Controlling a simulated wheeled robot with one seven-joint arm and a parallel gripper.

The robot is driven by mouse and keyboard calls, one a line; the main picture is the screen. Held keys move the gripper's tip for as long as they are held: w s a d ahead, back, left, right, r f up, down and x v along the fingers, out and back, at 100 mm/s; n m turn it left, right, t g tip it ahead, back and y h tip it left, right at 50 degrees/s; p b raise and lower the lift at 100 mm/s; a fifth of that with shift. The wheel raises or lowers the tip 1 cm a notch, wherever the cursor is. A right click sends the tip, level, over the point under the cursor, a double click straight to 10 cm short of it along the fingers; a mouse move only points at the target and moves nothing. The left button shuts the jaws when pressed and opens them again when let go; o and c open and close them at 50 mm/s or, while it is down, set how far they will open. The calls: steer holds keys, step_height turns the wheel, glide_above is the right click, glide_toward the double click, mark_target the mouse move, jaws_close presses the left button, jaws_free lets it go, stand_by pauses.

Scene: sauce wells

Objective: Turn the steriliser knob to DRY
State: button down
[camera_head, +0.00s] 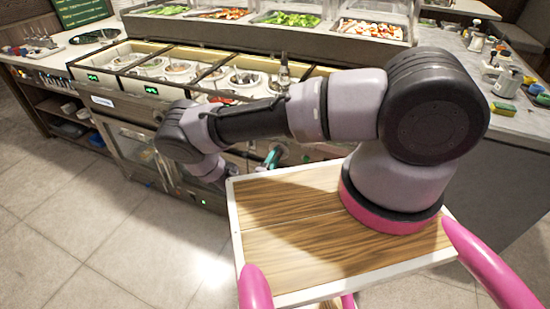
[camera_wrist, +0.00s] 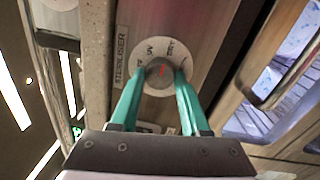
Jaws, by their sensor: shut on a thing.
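The steriliser knob (camera_wrist: 158,74) is a round grey knob with a red mark, on a pale round dial (camera_wrist: 160,50) in the wrist view. The dial carries UV and DRY lettering and a partly hidden label at left. STERILISER is printed on a plate beside it. The red mark points up, roughly between UV and DRY; its exact setting is hard to tell. My gripper (camera_wrist: 158,80) has teal fingers on both sides of the knob, shut on it. In the head view, a teal finger (camera_head: 272,157) shows at the counter front; the knob is hidden there.
The sauce-well counter (camera_head: 115,103) stands in front of me, with glass-door cabinets below and small green lights low down. A handle (camera_wrist: 285,60) runs close to the right of the dial in the wrist view. Open tiled floor (camera_head: 80,220) lies at left.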

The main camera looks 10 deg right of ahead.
steer(key=shift+m, duration=0.6)
steer(key=shift+c, duration=1.9)
jaws_free()
steer(key=shift+a, duration=0.1)
